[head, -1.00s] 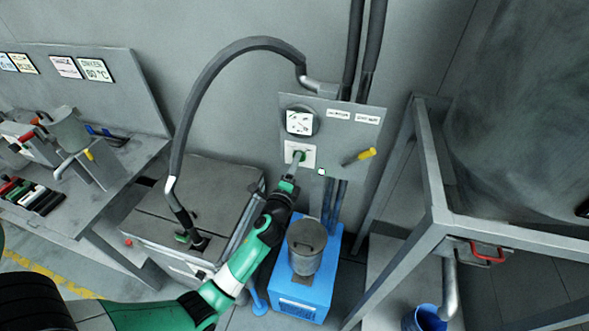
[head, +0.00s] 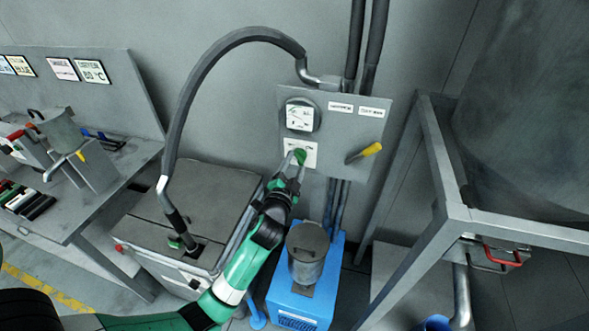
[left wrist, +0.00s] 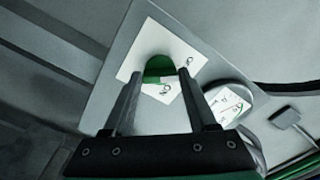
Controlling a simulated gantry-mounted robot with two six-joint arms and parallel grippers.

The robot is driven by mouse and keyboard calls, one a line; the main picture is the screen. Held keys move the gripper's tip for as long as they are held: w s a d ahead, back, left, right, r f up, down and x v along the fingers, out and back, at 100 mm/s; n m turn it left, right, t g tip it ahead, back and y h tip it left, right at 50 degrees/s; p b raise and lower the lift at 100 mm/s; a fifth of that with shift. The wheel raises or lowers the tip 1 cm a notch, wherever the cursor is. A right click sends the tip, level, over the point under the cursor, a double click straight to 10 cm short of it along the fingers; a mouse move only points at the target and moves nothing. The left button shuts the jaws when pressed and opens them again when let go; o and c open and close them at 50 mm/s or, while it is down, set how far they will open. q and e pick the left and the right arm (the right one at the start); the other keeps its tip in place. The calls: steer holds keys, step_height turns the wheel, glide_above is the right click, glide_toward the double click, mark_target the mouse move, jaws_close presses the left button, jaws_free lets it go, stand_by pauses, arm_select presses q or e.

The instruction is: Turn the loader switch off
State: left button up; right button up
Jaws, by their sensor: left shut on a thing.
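The green loader switch knob (head: 300,155) sits on a white plate (head: 312,150) on the grey wall panel. It also shows as a dark green round knob (left wrist: 158,64) in the left wrist view, between my fingertips. My left gripper (head: 298,163) reaches up to the panel from below and is shut on the knob. In the left wrist view its two fingers (left wrist: 158,78) stand on either side of the knob. The fingers hide part of the plate and its markings. My right gripper is not in view.
A yellow-handled lever (head: 366,151) sticks out of the panel to the right of the switch, and a gauge (head: 299,116) is above. A grey canister (head: 307,252) on a blue box (head: 298,299) stands below. A metal frame (head: 500,222) is at right.

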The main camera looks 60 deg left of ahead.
arm_select(q)
steer(key=shift+n+b, duration=0.3)
steer(key=shift+n, duration=0.3)
steer(key=o, duration=1.4)
steer(key=shift+c, duration=0.2)
steer(key=v, duration=1.1)
steer(key=shift+s+d+p, duration=0.2)
steer(key=shift+s+p, duration=0.05)
steer(key=shift+p, duration=0.05)
